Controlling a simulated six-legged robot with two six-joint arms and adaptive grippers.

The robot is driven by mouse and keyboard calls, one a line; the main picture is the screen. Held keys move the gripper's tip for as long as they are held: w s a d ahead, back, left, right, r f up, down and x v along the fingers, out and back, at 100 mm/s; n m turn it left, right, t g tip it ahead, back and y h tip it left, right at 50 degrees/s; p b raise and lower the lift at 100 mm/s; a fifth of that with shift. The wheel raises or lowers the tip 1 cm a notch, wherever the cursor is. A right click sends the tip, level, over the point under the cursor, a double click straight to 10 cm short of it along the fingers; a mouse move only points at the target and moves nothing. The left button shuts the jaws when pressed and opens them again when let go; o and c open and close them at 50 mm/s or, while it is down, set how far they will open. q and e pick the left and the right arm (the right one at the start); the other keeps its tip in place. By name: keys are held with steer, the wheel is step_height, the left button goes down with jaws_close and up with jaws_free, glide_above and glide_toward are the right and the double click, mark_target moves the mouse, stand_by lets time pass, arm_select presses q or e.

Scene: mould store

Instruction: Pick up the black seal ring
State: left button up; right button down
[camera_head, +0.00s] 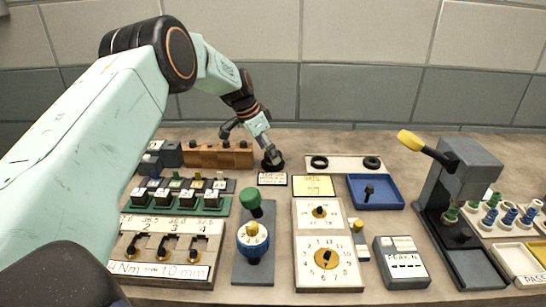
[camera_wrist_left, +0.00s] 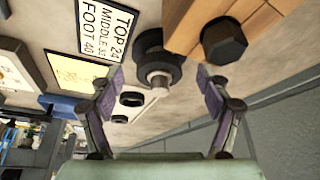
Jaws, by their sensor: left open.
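Two black rings lie on a white strip at the back of the bench, a left one (camera_head: 319,161) and a right one (camera_head: 372,162). In the left wrist view they show small, the nearer (camera_wrist_left: 131,99) and the farther (camera_wrist_left: 119,118). My left gripper (camera_head: 272,157) is left of the strip, pointing down over a dark round piece. In the left wrist view my open fingers (camera_wrist_left: 160,80) stand either side of this black stepped piece (camera_wrist_left: 150,43) with a pale pin. I cannot tell whether they touch it. My right gripper is not in view.
A wooden block (camera_head: 215,156) with black knobs stands close left of my left gripper. A lettered card (camera_head: 272,179) and yellow note (camera_head: 313,186) lie in front. A blue tray (camera_head: 390,203) holds a dark knob. A grey press (camera_head: 461,180) stands right.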

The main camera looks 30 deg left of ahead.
arm_select(q)
steer(key=shift+w+d, duration=0.1)
steer(key=shift+d, duration=0.1)
steer(key=shift+c, duration=0.2)
steer(key=shift+a, duration=0.2)
steer(key=c, duration=0.6)
steer(key=shift+d, duration=0.1)
steer(key=c, duration=0.5)
steer(key=shift+r+p, duration=4.4)
steer(key=shift+r, duration=4.4)
